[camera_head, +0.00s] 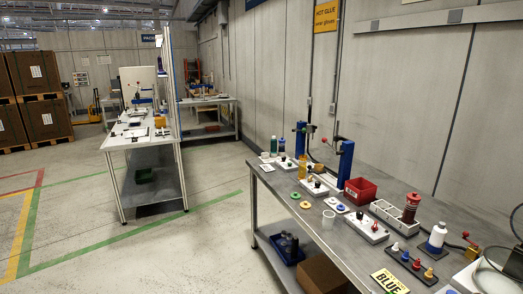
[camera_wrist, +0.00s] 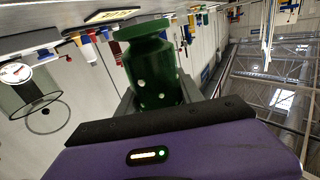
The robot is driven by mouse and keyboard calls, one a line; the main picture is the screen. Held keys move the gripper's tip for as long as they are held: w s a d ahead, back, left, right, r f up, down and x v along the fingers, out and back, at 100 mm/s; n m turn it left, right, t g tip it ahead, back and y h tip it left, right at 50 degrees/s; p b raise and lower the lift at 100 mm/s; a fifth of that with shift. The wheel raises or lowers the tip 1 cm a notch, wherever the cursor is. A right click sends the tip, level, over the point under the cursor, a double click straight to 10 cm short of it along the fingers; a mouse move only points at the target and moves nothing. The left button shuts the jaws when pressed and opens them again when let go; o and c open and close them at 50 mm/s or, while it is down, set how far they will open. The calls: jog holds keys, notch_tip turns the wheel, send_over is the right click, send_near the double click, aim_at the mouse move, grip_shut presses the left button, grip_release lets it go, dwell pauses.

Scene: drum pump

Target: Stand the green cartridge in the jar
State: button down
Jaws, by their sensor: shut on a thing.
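The green cartridge (camera_wrist: 152,66) is dark green, with a wide flanged end, a narrower neck and pale dots on its body. My gripper (camera_wrist: 158,92) is shut on it in the wrist view, its fingers on both sides of the body. The wrist picture is turned over, with the table along the top. A clear, round-walled vessel that looks like the jar (camera_wrist: 32,98) shows at the left of the wrist view, apart from the cartridge. A clear rounded shape, perhaps the same jar (camera_head: 492,282), is cut off at the head view's lower right corner.
Blue posts (camera_head: 345,165) stand farther back. The floor left of the bench is clear.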

jog(key=s+a+f+n+y+b, duration=0.3)
jog(key=s+a+f+y, duration=0.1)
jog(key=s+a+f, duration=1)
jog(key=s+a, duration=0.1)
jog(key=s, duration=0.2)
jog(key=shift+s+f+t+b, duration=0.15)
jog(key=shift+f+t+b, duration=0.15)
jog(key=shift+a, duration=0.1)
